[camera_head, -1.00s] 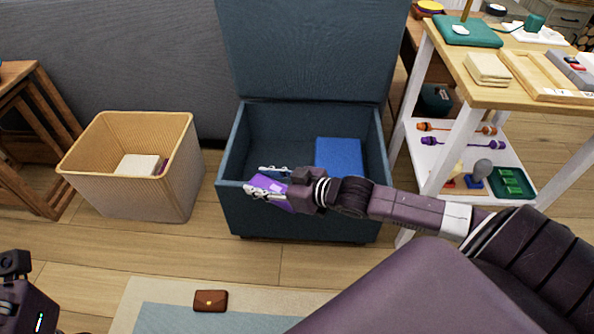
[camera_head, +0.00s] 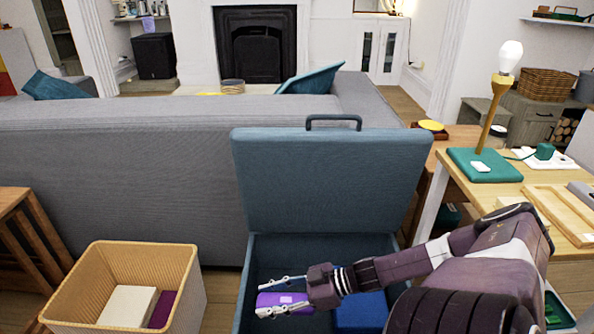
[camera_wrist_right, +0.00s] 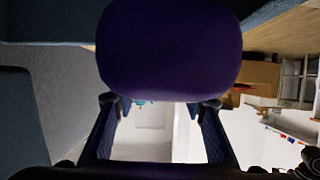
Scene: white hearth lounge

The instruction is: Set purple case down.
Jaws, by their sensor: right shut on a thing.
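The purple case (camera_head: 283,299) is a small rounded purple block with a paler patch on top. My right gripper (camera_head: 276,297) is shut on it, with a finger on either side. In the head view it shows over the opening of the blue storage box (camera_head: 246,288), whose lid (camera_head: 330,180) stands open. In the right wrist view the case (camera_wrist_right: 170,50) fills the upper middle between the fingers, dark purple. I cannot tell its height above the box floor. My left gripper is not in view.
A blue block (camera_head: 360,311) lies inside the box, right of the case. A wicker bin (camera_head: 190,295) with a white and a purple item stands left. The grey sofa (camera_head: 120,150) is behind; a wooden table (camera_head: 510,185) with a lamp is at the right.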

